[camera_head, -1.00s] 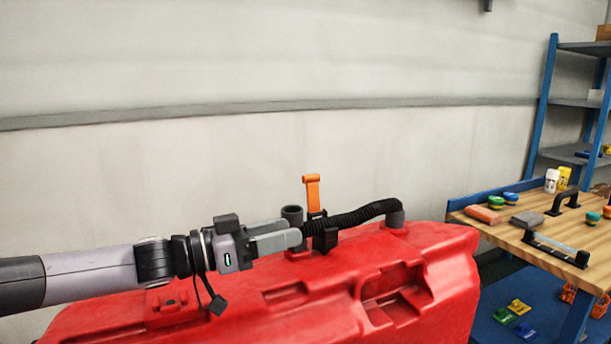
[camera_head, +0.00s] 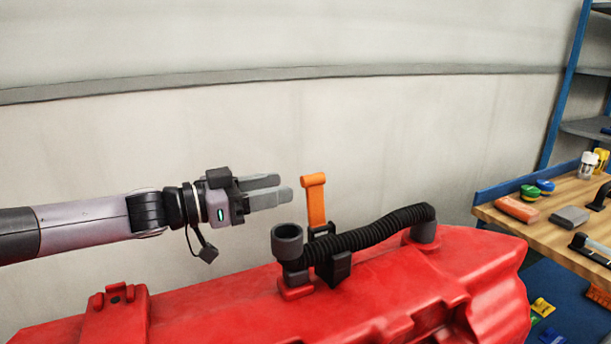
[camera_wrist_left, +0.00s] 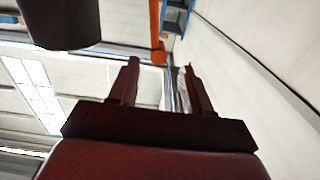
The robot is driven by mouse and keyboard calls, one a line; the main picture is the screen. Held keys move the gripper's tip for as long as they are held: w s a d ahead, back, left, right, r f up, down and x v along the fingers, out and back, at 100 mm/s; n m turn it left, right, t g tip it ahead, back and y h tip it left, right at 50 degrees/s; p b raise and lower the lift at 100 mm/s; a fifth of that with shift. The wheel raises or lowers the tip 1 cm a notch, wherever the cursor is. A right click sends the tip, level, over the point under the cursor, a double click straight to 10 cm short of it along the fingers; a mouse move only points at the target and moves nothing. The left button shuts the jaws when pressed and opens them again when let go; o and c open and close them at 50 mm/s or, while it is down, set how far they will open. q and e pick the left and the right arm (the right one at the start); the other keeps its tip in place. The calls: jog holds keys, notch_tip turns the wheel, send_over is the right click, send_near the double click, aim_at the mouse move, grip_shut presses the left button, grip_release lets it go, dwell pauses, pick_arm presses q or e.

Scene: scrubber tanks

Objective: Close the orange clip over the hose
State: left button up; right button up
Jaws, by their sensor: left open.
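The orange clip (camera_head: 315,204) stands upright and open above its black holder (camera_head: 333,268) on the red tank (camera_head: 220,301). The black ribbed hose (camera_head: 375,233) lies through the holder, below the raised clip, and runs to a grey fitting at right. My left gripper (camera_head: 286,188) is open and empty, its fingertips just left of the clip, above the dark cup-shaped port (camera_head: 287,243). I cannot tell whether it touches the clip. In the left wrist view, the clip (camera_wrist_left: 156,35) shows beyond the open fingers (camera_wrist_left: 160,80). My right gripper is not in view.
A wooden workbench (camera_head: 560,215) at the right holds sponges, bottles and black-handled tools. A blue shelf rack (camera_head: 562,95) stands behind it. The pale wall (camera_head: 200,130) runs behind the tank.

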aim_at(306, 187)
pick_arm(q)
jog(key=shift+p+x, duration=0.55)
jog(key=shift+x, duration=2.75)
jog(key=shift+s, duration=0.1)
grip_shut()
